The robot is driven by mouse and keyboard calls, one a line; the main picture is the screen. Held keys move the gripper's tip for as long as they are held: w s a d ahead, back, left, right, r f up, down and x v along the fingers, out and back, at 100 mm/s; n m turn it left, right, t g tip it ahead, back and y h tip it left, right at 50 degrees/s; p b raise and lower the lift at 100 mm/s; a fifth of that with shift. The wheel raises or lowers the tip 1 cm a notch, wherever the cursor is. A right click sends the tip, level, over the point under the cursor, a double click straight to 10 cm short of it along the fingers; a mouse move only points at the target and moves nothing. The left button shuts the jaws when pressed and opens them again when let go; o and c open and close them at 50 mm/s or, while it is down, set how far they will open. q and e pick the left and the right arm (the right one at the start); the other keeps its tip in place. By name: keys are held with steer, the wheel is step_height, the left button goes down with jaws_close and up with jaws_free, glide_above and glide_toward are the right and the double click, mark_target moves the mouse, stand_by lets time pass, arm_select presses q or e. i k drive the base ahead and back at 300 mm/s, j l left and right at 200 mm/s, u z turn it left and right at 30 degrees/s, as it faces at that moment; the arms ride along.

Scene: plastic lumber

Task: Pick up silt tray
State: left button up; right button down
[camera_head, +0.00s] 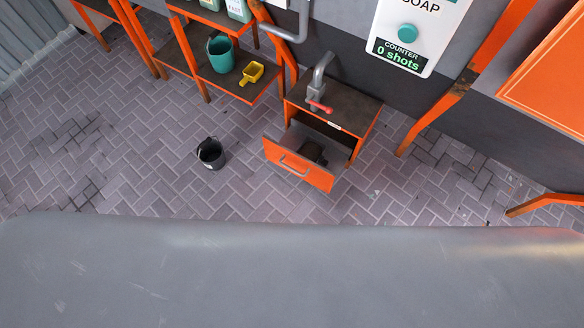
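An orange-and-dark cabinet (345,103) stands against the wall, with a grey tap on top that has a red handle. Its orange-fronted drawer (299,168) is pulled out, and a small dark object (313,151) lies inside it. The dark object may be the silt tray, but its shape is too small and dark to tell. Neither of my grippers is in view.
A black bucket (211,153) stands on the brick floor left of the drawer. An orange-framed shelf holds a teal bucket (221,55) and a yellow scoop (251,73). A soap dispenser (408,34) hangs on the wall. The floor around the black bucket is clear.

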mark_target(311, 148)
steer(key=u, duration=1)
steer(key=z, duration=1.15)
steer(key=i+l+u, duration=0.1)
steer(key=i+u, duration=0.2)
steer(key=i, duration=0.35)
